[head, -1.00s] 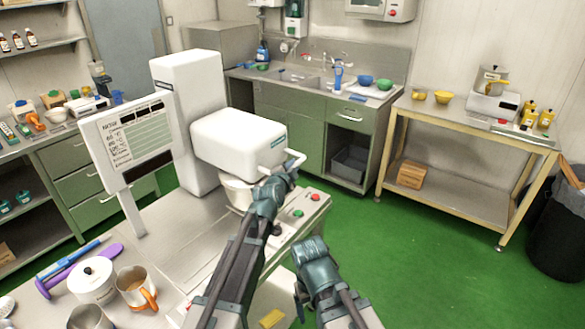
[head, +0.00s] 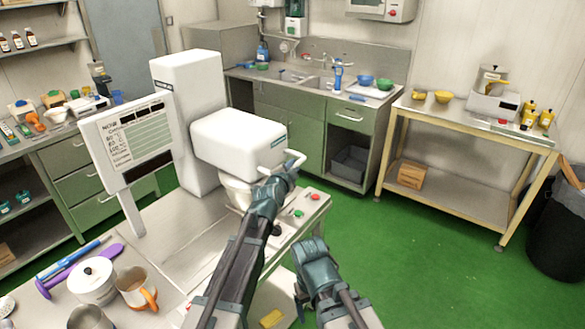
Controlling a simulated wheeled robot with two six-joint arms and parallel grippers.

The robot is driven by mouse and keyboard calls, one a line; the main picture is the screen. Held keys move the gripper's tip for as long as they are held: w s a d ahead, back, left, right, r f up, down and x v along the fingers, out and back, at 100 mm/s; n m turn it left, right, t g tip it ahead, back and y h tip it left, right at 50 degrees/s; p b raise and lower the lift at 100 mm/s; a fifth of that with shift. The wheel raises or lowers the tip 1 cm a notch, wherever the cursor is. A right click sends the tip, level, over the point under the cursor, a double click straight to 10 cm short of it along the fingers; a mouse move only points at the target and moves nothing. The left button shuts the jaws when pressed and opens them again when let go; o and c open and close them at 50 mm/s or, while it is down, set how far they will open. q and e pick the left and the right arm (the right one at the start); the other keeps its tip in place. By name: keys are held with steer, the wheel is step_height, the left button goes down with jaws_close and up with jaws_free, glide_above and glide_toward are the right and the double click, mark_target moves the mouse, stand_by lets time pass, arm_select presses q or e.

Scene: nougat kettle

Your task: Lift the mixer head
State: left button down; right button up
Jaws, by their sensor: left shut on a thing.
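The white mixer has a tall column (head: 190,115) and a boxy mixer head (head: 238,142) that reaches out to the right over a pale bowl (head: 238,192). A light bar handle (head: 294,160) sticks out from the head's front end. My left gripper (head: 286,172) is shut on this handle; its fingers are partly hidden by the wrist. The head looks about level. My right gripper (head: 302,300) is low, in front of the bench's right edge, apart from the mixer; its fingertips are too hidden to judge.
A recipe board (head: 128,140) stands left of the mixer. Green and red buttons (head: 315,196) sit on the mixer base by my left wrist. Green floor is free to the right.

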arm_select(q)
step_height(320, 180, up, 17)
steer(key=p, duration=1.6)
steer(key=shift+f, duration=0.15)
steer(key=c, duration=0.8)
jaws_free()
steer(key=shift+f, duration=0.1)
steer(key=shift+o, duration=0.2)
steer(key=p+v, duration=0.3)
steer(key=v, duration=1.1)
steer(key=shift+w+d, duration=0.1)
